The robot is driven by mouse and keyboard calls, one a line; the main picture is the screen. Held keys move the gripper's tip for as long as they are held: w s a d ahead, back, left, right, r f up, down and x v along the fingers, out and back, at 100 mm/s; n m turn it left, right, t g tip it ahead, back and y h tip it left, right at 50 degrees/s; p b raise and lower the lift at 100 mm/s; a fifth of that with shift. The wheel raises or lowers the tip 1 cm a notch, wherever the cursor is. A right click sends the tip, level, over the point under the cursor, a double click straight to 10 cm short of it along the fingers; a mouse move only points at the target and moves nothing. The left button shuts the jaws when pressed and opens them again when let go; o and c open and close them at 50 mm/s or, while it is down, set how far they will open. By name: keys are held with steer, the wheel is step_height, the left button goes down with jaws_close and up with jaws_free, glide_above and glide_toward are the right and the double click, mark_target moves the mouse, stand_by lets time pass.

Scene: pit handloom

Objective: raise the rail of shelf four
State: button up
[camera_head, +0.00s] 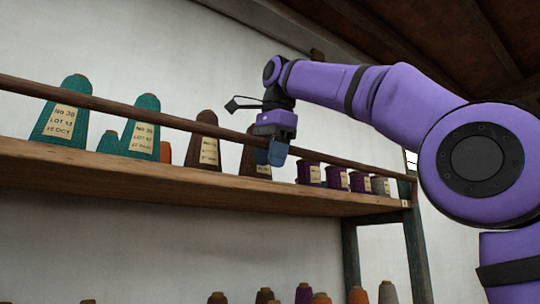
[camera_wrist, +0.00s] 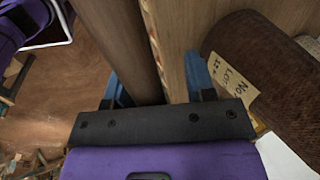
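The rail (camera_head: 160,118) is a long brown round bar running along the front of a wooden shelf (camera_head: 110,171), a little above the board. My gripper (camera_head: 270,156) is at the rail, right of the middle of its visible length, with its blue fingers pointing down. In the wrist view the rail (camera_wrist: 118,32) passes between the two blue fingers of my gripper (camera_wrist: 157,72). The fingers stand apart, with a gap between the rail and the right finger. Their tips are partly hidden, and contact cannot be told.
Teal cones (camera_head: 62,110), brown cones (camera_head: 203,141) and small purple cones (camera_head: 336,178) stand on the shelf behind the rail. One brown cone (camera_wrist: 270,65) is close beside the right finger. A lower row of cones (camera_head: 304,293) shows below. A post (camera_head: 417,240) supports the shelf's right end.

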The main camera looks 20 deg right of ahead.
steer(key=shift+s+r, duration=0.1)
steer(key=shift+r, duration=0.05)
steer(key=shift+v, duration=1.45)
steer(key=s+d, duration=0.3)
steer(key=s, duration=0.8)
steer(key=shift+s, duration=0.35)
steer(key=shift+w+d, duration=0.1)
